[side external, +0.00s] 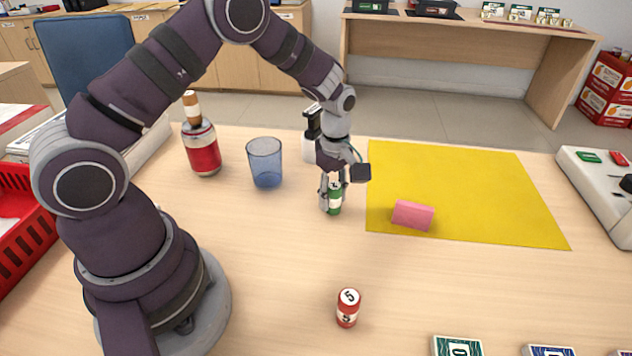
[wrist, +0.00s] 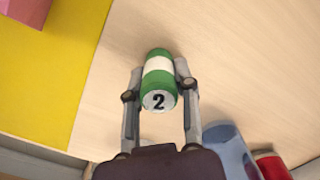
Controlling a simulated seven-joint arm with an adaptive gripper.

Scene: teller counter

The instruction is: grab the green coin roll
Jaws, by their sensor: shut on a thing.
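The green coin roll (side external: 334,197) has a white band and a "2" on its end. It is upright, left of the yellow mat, in the side external view. My gripper (side external: 332,192) points down and is shut on it, with one finger on each side. In the wrist view the green coin roll (wrist: 159,80) sits between the fingertips of my gripper (wrist: 160,78). I cannot tell whether its base touches the table.
A red coin roll (side external: 347,308) marked 5 stands at the front. A blue cup (side external: 265,163) and a red bottle (side external: 202,148) stand to the left. A pink block (side external: 412,215) lies on the yellow mat (side external: 480,180). The table between the green and red rolls is clear.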

